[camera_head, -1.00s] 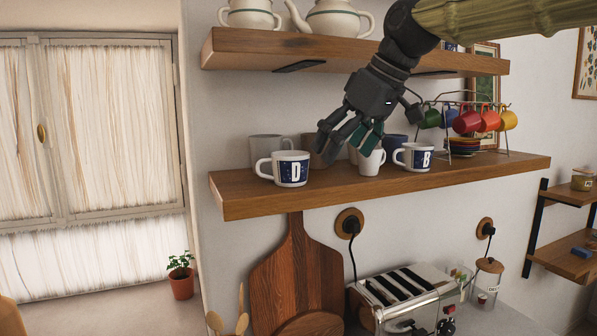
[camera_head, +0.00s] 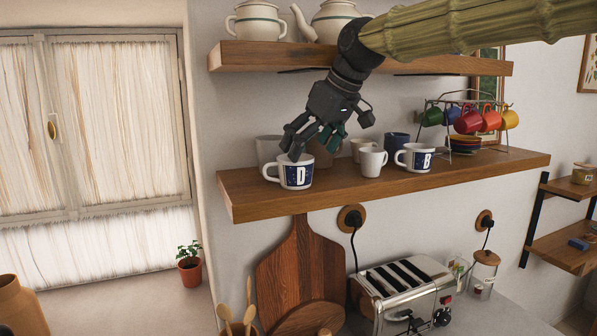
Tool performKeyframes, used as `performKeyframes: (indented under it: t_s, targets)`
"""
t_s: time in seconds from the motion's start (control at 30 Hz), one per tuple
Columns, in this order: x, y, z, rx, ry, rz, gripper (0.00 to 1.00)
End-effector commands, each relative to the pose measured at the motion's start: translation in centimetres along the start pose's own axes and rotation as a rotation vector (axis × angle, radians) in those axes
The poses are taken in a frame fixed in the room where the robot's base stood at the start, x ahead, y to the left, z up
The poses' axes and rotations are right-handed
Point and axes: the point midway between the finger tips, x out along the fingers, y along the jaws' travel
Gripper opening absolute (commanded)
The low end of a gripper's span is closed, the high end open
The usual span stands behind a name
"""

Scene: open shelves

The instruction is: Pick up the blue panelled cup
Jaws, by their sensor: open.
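Two white mugs with dark blue panels stand on the lower wooden shelf. The mug lettered D (camera_head: 296,172) is at the left; the mug lettered B (camera_head: 416,158) is further right. A plain darker blue cup (camera_head: 397,146) stands behind, between the white cups and the B mug; I cannot tell whether its sides are panelled. My gripper (camera_head: 311,146) is open and empty, pointing down over the D mug's rim area. Its fingers overlap the mug's top edge in the picture, and I cannot tell whether they touch it.
A white cup (camera_head: 373,162), a grey mug (camera_head: 268,150) and a brownish cup (camera_head: 323,158) stand close by. A rack of coloured cups (camera_head: 467,121) is at the right. The upper shelf (camera_head: 270,57) with teapots is overhead; a toaster (camera_head: 403,287) is below.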

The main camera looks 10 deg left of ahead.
Motion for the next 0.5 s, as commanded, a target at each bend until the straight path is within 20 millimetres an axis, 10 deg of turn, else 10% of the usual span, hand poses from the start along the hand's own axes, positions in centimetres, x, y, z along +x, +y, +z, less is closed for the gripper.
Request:
performKeyframes:
  t_s: [0.5]
  targets:
    - [4.6,0.8,-1.6,0.003,-0.003,-0.006,0.90]
